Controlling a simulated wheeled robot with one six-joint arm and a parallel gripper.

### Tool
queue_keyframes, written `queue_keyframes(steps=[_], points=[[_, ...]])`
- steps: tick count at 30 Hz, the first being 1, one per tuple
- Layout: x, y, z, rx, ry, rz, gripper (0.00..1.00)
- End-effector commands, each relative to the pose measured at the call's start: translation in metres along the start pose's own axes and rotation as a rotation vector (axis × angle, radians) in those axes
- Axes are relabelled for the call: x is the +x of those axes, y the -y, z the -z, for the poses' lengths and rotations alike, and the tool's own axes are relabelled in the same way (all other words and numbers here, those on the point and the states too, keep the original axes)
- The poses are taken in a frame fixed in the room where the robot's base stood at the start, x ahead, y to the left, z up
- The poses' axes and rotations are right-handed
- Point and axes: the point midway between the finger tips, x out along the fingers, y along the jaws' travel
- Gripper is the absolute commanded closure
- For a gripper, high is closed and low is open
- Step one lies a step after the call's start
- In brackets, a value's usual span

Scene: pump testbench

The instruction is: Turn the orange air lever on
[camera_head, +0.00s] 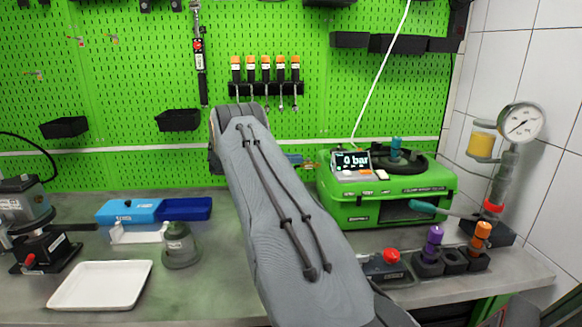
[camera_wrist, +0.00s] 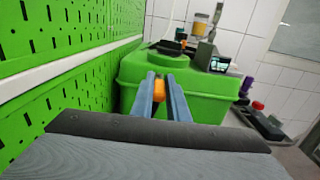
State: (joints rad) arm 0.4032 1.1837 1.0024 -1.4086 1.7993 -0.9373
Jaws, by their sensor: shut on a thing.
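My gripper (camera_wrist: 163,82) is in the middle of the wrist view, with its two blue-grey fingers on either side of the orange air lever (camera_wrist: 159,90). The fingers are shut on the lever, and only its orange part shows between them. The lever sits at the near side of the green pump testbench box (camera_wrist: 203,99).
The green pegboard wall (camera_wrist: 45,60) runs close along the left in the wrist view. A pressure gauge (camera_head: 521,123) stands at the right of the bench. A white tray (camera_head: 100,285) and a blue case (camera_head: 130,211) lie at the left. A red button box (camera_head: 388,262) stands at the front.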

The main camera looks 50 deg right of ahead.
Motion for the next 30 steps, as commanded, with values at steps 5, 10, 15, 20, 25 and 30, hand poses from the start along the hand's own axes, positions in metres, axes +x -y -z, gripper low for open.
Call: queue_keyframes(steps=[5, 10, 15, 20, 25, 30], points=[[0.0011, -0.0013, 0.0005, 0.002, -0.002, 0.029, 1.00], [0.0019, -0.0007, -0.0014, 0.002, -0.003, 0.033, 1.00], [0.0023, -0.0007, -0.0016, 0.002, -0.003, 0.033, 0.81], [0.0024, -0.0006, -0.0011, 0.001, -0.003, 0.033, 0.67], [0.0024, -0.0005, -0.0007, 0.001, -0.003, 0.033, 0.67], [-0.0031, -0.0009, 0.0000, 0.001, -0.002, 0.032, 0.67]])
